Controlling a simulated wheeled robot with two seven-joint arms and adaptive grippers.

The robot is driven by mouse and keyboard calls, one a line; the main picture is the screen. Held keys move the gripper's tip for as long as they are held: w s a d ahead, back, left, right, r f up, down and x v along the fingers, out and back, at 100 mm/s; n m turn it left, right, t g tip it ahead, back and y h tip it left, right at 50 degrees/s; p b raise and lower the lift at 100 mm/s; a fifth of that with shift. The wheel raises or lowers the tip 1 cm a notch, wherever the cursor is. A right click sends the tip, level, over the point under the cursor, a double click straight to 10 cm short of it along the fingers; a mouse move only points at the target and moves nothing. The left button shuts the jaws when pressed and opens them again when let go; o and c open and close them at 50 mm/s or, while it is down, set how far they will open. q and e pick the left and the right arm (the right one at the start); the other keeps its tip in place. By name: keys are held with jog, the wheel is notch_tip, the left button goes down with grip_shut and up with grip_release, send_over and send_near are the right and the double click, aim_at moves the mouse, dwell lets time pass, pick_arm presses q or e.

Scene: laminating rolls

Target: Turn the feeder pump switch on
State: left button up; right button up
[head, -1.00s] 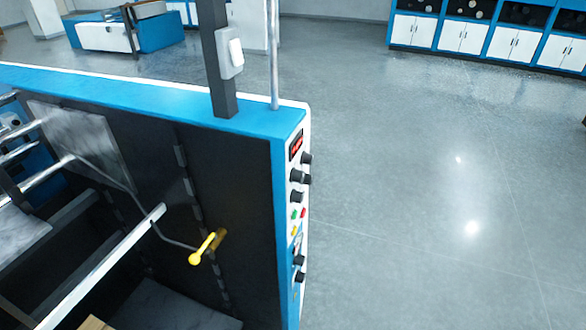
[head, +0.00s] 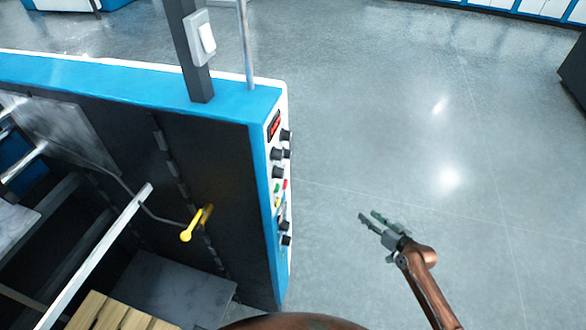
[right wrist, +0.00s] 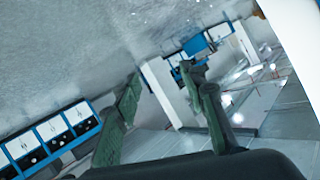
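A white rocker switch (head: 207,37) in a grey box is on a dark post above the blue machine. A white control panel (head: 268,155) on the machine's right end carries a red display, black knobs and small coloured buttons. Labels are too small to read, so I cannot tell which control is the feeder pump switch. My right gripper (head: 368,215) is over the floor to the right of the panel, apart from it. Its two green fingers are spread and empty, also in the right wrist view (right wrist: 160,80). My left gripper is out of view.
The blue machine (head: 110,75) fills the left side, with a yellow-handled lever (head: 195,224) on its dark inner wall. Wooden slats (head: 105,314) lie at the bottom left. The grey floor (head: 450,130) right of the machine is clear. A dark cabinet (head: 574,72) stands at the right edge.

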jog(key=a+r+n+y+p, duration=0.15)
jog(key=a+r, duration=0.35)
jog(key=r, duration=0.5)
jog(key=a+r+n+y, duration=0.25)
jog(key=a+r, duration=0.25)
jog(key=r, duration=0.5)
jog(key=n+g+y+p, duration=0.2)
jog(key=n+g+y, duration=0.4)
send_near(283, 174)
jog(key=p+x, duration=0.3)
jog(key=x, duration=0.4)
jog(key=shift+w+a+p, duration=0.1)
jog(key=shift+p, duration=0.2)
jog(key=shift+w+a+f, duration=0.2)
jog(key=shift+w+a, duration=0.05)
jog(key=shift+a, duration=0.35)
jog(key=shift+c, duration=0.2)
grip_shut()
